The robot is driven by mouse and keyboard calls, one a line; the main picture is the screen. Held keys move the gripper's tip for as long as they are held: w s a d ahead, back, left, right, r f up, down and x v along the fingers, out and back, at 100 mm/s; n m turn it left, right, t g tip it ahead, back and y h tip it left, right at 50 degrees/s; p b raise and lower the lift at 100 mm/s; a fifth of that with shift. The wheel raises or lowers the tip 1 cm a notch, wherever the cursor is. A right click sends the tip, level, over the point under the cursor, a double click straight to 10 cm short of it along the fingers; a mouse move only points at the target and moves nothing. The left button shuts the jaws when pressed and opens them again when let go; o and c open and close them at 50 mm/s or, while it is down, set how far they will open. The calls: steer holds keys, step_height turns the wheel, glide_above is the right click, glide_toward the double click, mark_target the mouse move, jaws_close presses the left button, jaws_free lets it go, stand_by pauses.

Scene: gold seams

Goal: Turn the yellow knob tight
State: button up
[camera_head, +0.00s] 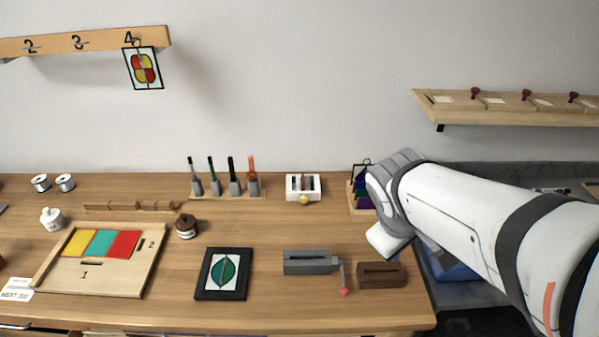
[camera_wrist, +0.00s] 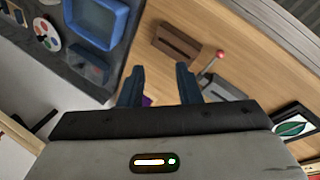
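The yellow knob (camera_head: 304,199) is on the front of a small white block (camera_head: 291,193) with dark slots, which stands at the back middle of the bench. My gripper (camera_wrist: 160,84) shows in the wrist view with its two dark fingers apart and nothing held between them. In the head view my arm comes in from the right and its end is right of the white block, clear of it; the fingers are hidden there. The knob does not show in the wrist view.
A grey vise (camera_head: 308,262) with a red-tipped handle and a brown slotted block (camera_head: 381,275) stand at the front right. Upright tools (camera_head: 234,187) stand left of the knob's block. A rack of coloured pieces (camera_head: 361,202) is beside my arm.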

steer(key=w+f+n+t+h+b, duration=0.1)
steer(key=w+f+n+h+b, duration=0.2)
steer(key=w+f+n+b, duration=0.25)
steer(key=n+t+y+b, duration=0.4)
steer(key=n+t+b, duration=0.5)
steer(key=n, duration=1.8)
glide_toward(303, 201)
steer(key=shift+t, duration=0.4)
steer(key=x, duration=0.8)
steer(key=shift+d+f, duration=0.1)
steer(key=shift+f, duration=0.15)
steer(key=shift+c, duration=0.5)
jaws_close()
